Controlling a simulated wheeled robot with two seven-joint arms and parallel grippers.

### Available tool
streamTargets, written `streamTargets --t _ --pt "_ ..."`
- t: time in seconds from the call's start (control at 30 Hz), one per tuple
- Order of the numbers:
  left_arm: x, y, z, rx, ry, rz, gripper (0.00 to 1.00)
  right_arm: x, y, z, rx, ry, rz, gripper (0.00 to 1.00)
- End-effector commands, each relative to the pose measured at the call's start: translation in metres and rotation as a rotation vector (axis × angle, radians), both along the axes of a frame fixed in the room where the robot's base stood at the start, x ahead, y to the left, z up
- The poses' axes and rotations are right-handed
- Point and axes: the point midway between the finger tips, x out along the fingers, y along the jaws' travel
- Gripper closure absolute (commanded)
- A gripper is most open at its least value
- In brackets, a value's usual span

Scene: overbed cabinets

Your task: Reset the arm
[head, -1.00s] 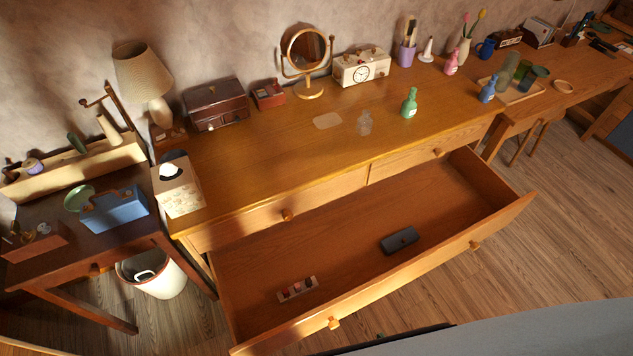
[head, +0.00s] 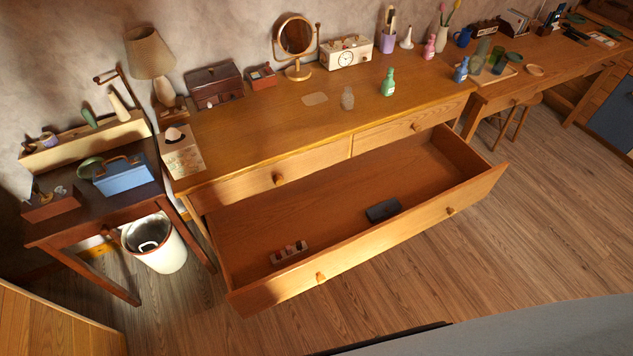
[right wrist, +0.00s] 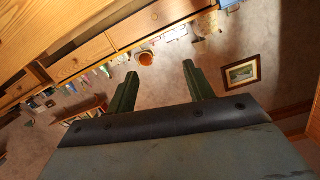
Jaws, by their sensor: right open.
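My right gripper (right wrist: 158,92) shows in the right wrist view, with its two green fingers apart and nothing between them. It is not visible in the head view, and neither is my left gripper. The wooden dresser (head: 240,140) stands against the wall in the head view. Its wide lower drawer (head: 330,225) is pulled out. A dark case (head: 383,211) and a small rack of little items (head: 289,252) lie inside the drawer.

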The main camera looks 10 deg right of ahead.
Motion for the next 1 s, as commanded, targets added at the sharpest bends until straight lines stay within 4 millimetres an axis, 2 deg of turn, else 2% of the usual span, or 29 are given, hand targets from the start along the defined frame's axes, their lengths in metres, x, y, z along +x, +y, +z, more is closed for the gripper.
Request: streamTargets --t 0.17,0.37,0.5,0.6,0.77,0.83,1.0 --pt "0.003 0.0 0.0 0.0 -0.004 0.0 0.55 0.0 -0.008 -0.043 -0.072 0.177 0.008 0.48" --pt "0.002 0.0 0.0 0.0 -0.003 0.0 0.55 -0.016 -0.025 -0.104 -0.183 0.458 0.029 0.48" --pt "0.003 0.0 0.0 0.0 -0.004 0.0 0.55 -0.044 -0.05 -0.153 -0.294 0.741 0.058 0.48" --pt "0.003 0.0 0.0 0.0 -0.004 0.0 0.55 -0.071 -0.069 -0.179 -0.367 0.942 0.082 0.48" --pt "0.002 0.0 0.0 0.0 -0.004 0.0 0.55 -0.115 -0.101 -0.2 -0.464 1.245 0.12 0.48" --pt "0.004 0.006 -0.025 0.007 -0.005 -0.002 0.55 -0.115 -0.105 -0.226 -0.471 1.245 0.12 0.48" --pt "0.007 0.018 -0.069 0.024 -0.005 -0.009 0.55 -0.112 -0.117 -0.269 -0.488 1.242 0.113 0.48"
